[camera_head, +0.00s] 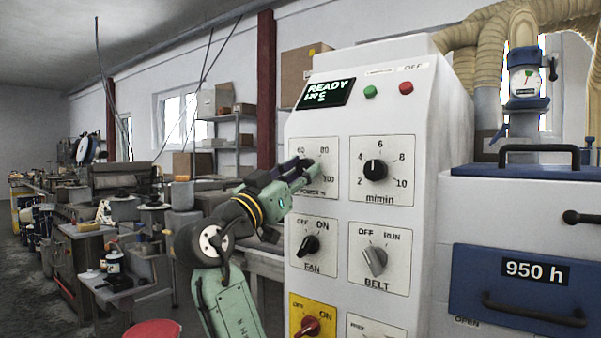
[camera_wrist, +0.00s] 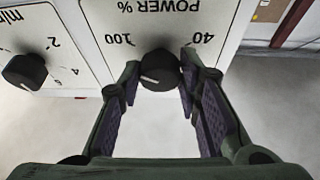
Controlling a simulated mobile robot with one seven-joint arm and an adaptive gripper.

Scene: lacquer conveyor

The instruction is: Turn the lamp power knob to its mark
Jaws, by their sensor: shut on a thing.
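The lamp power knob (camera_wrist: 160,70) is black with a white pointer line, on a white plate (camera_wrist: 205,12) printed "POWER %". In the wrist view the plate is upside down, with 40 and 100 showing. My gripper (camera_wrist: 158,82) has one finger on each side of the knob and is shut on it; it also shows in the head view (camera_head: 308,168), covering most of the knob. The pointer line slants across the knob's lower left in the wrist view. In the head view 60, 80 and 100 show on the plate. I cannot make out a separate target mark.
The m/min knob (camera_head: 375,169) is right of the power plate. The FAN knob (camera_head: 309,245), BELT knob (camera_head: 374,262) and a red knob (camera_head: 308,326) sit below. The display (camera_head: 326,93) reads READY. A blue drawer (camera_head: 520,290) stands at right.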

